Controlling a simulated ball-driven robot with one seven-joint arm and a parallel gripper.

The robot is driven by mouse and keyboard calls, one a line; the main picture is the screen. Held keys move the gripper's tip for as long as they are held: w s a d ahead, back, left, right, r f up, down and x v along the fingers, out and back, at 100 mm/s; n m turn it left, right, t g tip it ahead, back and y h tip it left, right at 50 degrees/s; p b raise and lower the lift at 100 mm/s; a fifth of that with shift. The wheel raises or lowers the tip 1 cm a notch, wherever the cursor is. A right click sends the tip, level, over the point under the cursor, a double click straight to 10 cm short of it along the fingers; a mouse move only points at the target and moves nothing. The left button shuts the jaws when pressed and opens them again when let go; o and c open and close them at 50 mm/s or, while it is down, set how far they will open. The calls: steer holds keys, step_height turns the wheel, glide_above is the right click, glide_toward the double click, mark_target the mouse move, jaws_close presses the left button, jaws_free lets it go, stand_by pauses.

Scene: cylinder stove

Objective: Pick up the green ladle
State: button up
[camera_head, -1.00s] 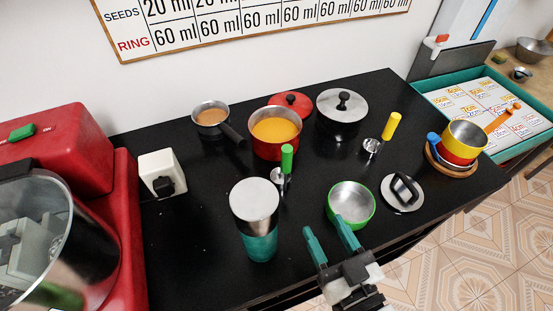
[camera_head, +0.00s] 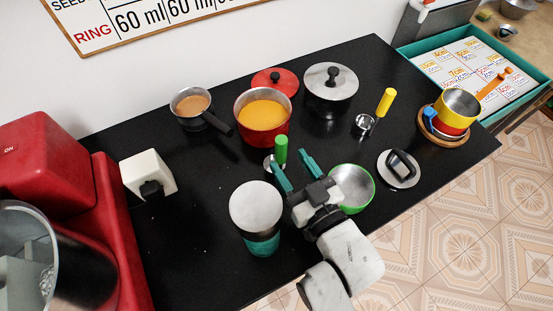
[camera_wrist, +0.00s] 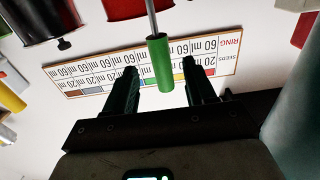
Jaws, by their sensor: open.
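The green ladle (camera_head: 281,150) stands on the black counter, handle up, in front of the red pot; its metal bowl is low, beside the base of the handle. My gripper (camera_head: 291,162) is open, with its two teal fingers pointing toward the ladle from the front right. In the wrist view the green handle (camera_wrist: 159,65) shows between the two spread fingers (camera_wrist: 162,80), near their tips. I cannot tell whether either finger touches it.
A steel-and-teal cylinder (camera_head: 256,218) stands close in front of the ladle. A green pot (camera_head: 352,187) is right of my gripper, and the red pot of orange soup (camera_head: 263,116) is behind. A yellow-handled ladle (camera_head: 385,103) stands farther right.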

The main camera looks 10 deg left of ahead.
mark_target(284, 154)
steer(key=x, duration=0.2)
steer(key=r+x, duration=0.1)
steer(key=shift+w+a+p, duration=0.25)
steer(key=shift+p, duration=0.15)
steer(key=shift+w+a+f, duration=0.15)
steer(key=shift+w+a, duration=0.15)
steer(key=shift+w, duration=0.1)
steer(key=shift+c, duration=0.3)
jaws_close()
